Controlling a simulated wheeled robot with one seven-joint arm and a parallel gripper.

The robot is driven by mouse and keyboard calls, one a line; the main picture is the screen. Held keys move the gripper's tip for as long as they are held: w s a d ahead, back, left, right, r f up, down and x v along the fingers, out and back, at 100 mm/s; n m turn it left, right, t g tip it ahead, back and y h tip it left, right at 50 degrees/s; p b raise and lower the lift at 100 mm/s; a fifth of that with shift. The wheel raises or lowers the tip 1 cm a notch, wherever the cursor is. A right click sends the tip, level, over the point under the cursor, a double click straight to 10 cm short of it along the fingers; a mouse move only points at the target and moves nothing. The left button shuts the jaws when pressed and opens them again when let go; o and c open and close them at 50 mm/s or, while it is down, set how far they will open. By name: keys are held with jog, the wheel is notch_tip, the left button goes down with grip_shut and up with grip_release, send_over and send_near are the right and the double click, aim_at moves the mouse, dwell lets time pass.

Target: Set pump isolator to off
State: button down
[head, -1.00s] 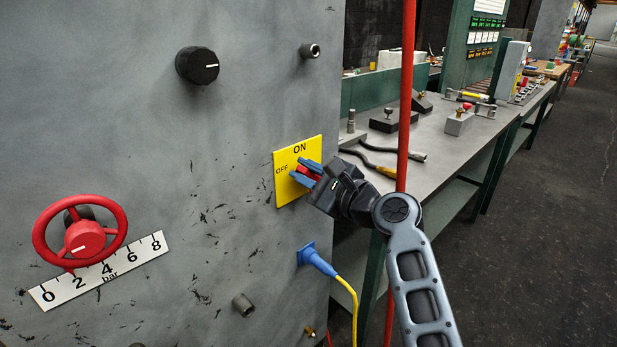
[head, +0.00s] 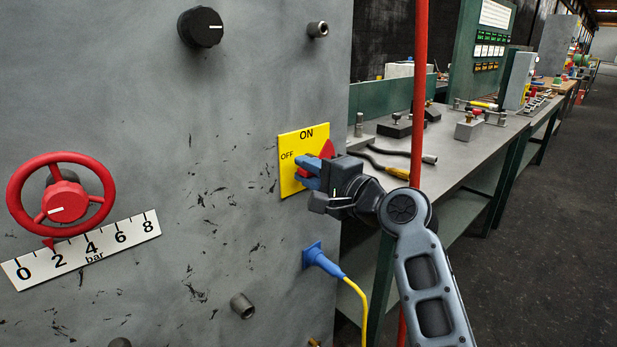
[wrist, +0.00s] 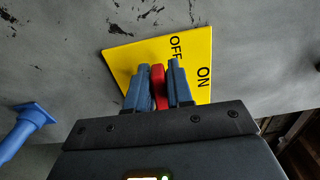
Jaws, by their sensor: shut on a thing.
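The pump isolator is a yellow plate (head: 289,185) marked ON at the top and OFF at the left, on a grey panel. Its red handle (head: 328,149) shows beside my gripper (head: 309,172). In the wrist view the red handle (wrist: 158,88) stands between the two blue fingers of my gripper (wrist: 158,90), which are shut on it. There the OFF mark lies just beyond the fingertips and ON lies to the right. My gripper covers much of the handle in the head view, so its exact angle is hard to tell.
A blue plug (head: 318,258) with a yellow cable sits below the isolator. A red handwheel (head: 64,203) with a bar scale and a black knob (head: 201,27) are to the left. A red vertical pipe (head: 419,90) stands close by my arm, with a workbench (head: 470,150) behind.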

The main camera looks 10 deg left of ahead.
jog(key=shift+f+n, duration=0.2)
jog(key=shift+n, duration=0.1)
jog(key=c, duration=1.1)
grip_release()
jog(key=shift+r, duration=0.1)
jog(key=v, duration=0.7)
jog(key=shift+s+d, duration=0.25)
jog(key=shift+d, duration=0.05)
